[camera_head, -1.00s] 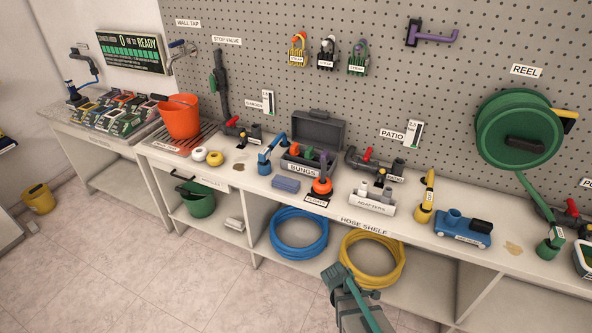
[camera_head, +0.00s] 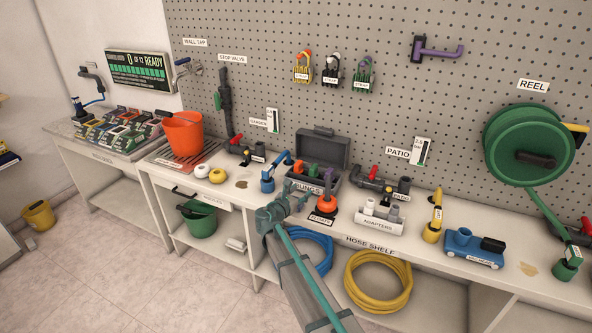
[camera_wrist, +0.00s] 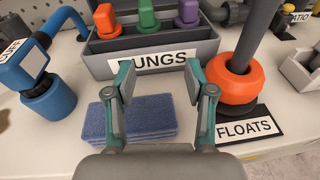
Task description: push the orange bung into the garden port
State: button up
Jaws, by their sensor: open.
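The orange bung (camera_wrist: 105,20) stands at the left of a row of bungs in the grey bungs box, with a green one (camera_wrist: 147,16) and a purple one (camera_wrist: 187,14) beside it. In the head view the orange bung (camera_head: 299,167) shows in the open box (camera_head: 333,147). My gripper (camera_wrist: 159,82) is open and empty, in front of the box and above a blue sponge-like block (camera_wrist: 140,117). In the head view my gripper (camera_head: 304,190) hides part of the box's front. The garden port, a dark pipe fitting with a red lever (camera_head: 237,149), lies left of the box.
A blue fitting (camera_wrist: 48,97) stands left of my gripper and an orange float ring (camera_wrist: 236,80) stands right. The lid stands open behind the bungs. A red bucket (camera_head: 183,133) and adapters (camera_head: 382,211) stand farther off.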

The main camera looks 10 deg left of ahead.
jog(key=n+t, duration=0.1)
jog(key=t, duration=0.1)
send_near(296, 167)
jog(key=shift+w+d+y+p, duration=0.3)
jog(key=shift+w+d+y, duration=0.1)
jog(key=shift+w+d, duration=0.2)
jog(key=shift+w+a+r+n, duration=0.1)
jog(key=shift+w+r+n, duration=0.05)
jog(key=shift+w+n, duration=0.15)
jog(key=p+x, duration=0.1)
jog(key=x, duration=0.4)
jog(key=p+x, duration=0.2)
jog(key=x, duration=0.3)
jog(key=shift+w, duration=0.1)
grip_shut()
